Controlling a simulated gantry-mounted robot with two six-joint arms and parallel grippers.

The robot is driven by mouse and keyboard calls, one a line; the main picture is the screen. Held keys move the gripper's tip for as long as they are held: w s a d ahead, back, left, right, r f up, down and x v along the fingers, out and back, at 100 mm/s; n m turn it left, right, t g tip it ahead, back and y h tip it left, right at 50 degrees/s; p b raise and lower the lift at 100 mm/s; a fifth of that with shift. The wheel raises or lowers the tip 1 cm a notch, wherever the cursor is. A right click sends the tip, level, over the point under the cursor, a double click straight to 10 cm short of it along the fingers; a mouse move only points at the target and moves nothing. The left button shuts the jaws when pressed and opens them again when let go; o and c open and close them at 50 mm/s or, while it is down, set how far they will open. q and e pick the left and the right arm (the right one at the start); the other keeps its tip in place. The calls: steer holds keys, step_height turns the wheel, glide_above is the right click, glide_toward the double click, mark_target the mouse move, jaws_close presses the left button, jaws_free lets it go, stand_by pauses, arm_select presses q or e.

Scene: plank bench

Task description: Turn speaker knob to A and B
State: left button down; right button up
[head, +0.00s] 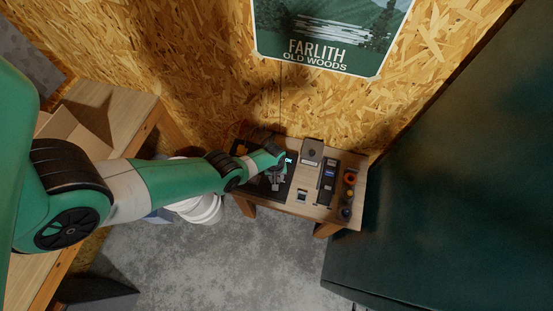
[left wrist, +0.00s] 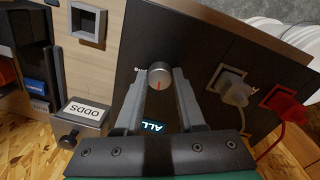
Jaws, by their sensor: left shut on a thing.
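The speaker knob (left wrist: 159,74) is a round silver knob on a dark panel (left wrist: 200,50) in the left wrist view, with a red mark on its face toward the bottom of the picture. My left gripper (left wrist: 160,80) has one finger on each side of the knob and is shut on it. In the head view my left gripper (head: 275,180) is over the dark panel at the left of the small wooden bench, and the knob cannot be made out there. My right gripper is not in view.
A grey plug (left wrist: 230,84) and a red plug (left wrist: 283,104) sit in the panel to the right. A lettered plate (left wrist: 84,113) and a square frame (left wrist: 88,24) lie left. The bench (head: 315,210) also carries several small devices; a large dark green cabinet (head: 450,150) stands right.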

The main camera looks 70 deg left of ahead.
arm_select(q)
steer(key=m, duration=0.4)
steer(key=shift+m, duration=0.3)
steer(key=m, duration=0.4)
steer(key=shift+m, duration=0.3)
steer(key=m, duration=0.4)
steer(key=shift+m+b, duration=0.3)
steer(key=shift+m, duration=1.6)
steer(key=shift+a+m, duration=0.1)
steer(key=shift+m, duration=0.2)
steer(key=c, duration=0.5)
jaws_free()
